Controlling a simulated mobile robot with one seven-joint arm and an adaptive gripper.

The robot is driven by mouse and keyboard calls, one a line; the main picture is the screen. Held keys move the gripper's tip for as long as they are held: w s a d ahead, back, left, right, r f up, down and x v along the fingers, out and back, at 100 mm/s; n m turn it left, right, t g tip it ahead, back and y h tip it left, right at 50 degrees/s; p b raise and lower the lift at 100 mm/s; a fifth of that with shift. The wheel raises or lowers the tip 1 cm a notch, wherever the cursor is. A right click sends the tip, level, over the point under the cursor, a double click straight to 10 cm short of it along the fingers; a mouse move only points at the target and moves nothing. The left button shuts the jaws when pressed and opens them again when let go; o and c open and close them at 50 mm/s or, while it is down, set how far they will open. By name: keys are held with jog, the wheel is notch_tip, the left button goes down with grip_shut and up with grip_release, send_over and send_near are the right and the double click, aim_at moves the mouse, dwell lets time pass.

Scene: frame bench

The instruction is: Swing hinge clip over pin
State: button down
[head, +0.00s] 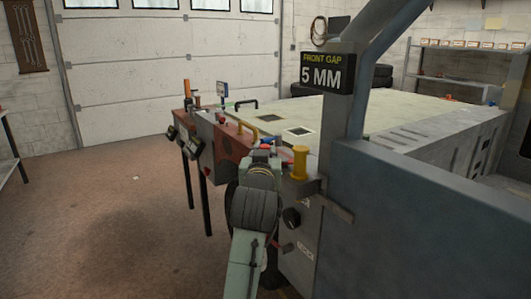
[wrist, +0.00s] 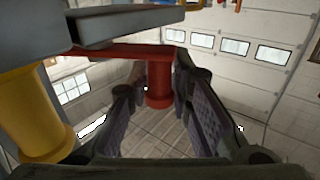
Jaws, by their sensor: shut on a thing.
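In the wrist view, a red bar (wrist: 120,51) runs from beside a grey block to a red cylindrical knob (wrist: 159,92). My gripper (wrist: 158,78) has its two dark fingers on either side of this knob and is shut on it. A yellow flanged post (wrist: 35,115) stands to the left of the fingers, apart from them. In the head view, my gripper (head: 262,154) is at the bench's near edge, just left of the yellow post (head: 300,162). The fingers and knob are mostly hidden there by my arm. I cannot tell which part is the clip or pin.
The bench (head: 375,120) carries a sign (head: 327,73) reading "FRONT GAP 5 MM". A black knob (head: 291,218) sits on its front below the yellow post. A yellow handle (head: 241,129) stands farther left.

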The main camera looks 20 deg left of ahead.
jog(key=m+h, duration=0.2)
jog(key=h, duration=0.1)
jog(key=w+h, duration=0.1)
jog(key=shift+w+a+m+t+h, duration=0.1)
jog(key=shift+a+m+t+h, duration=0.2)
jog(key=shift+m, duration=0.1)
jog(key=m+h, duration=0.1)
jog(key=h, duration=0.1)
jog(key=w+m+h, duration=0.1)
jog(key=h, duration=0.1)
jog(key=shift+m, duration=0.4)
jog(key=m+h, duration=0.1)
jog(key=w+m+g+h, duration=0.1)
jog(key=h, duration=0.1)
jog(key=m+g+h, duration=0.1)
jog(key=h, duration=0.1)
jog(key=shift+w+d, duration=0.15)
jog(key=shift+w, duration=0.15)
jog(key=shift+w+d+m+g+h, duration=0.25)
jog(key=shift+m+g+h, duration=0.55)
jog(key=shift+h, duration=0.2)
jog(key=shift+w+d+m+g+h, duration=0.1)
jog(key=shift+w+m+g+h, duration=0.15)
jog(key=shift+m+g+h, duration=0.6)
jog(key=shift+h, duration=0.25)
jog(key=c, duration=1.5)
grip_release()
jog(key=shift+c, duration=0.2)
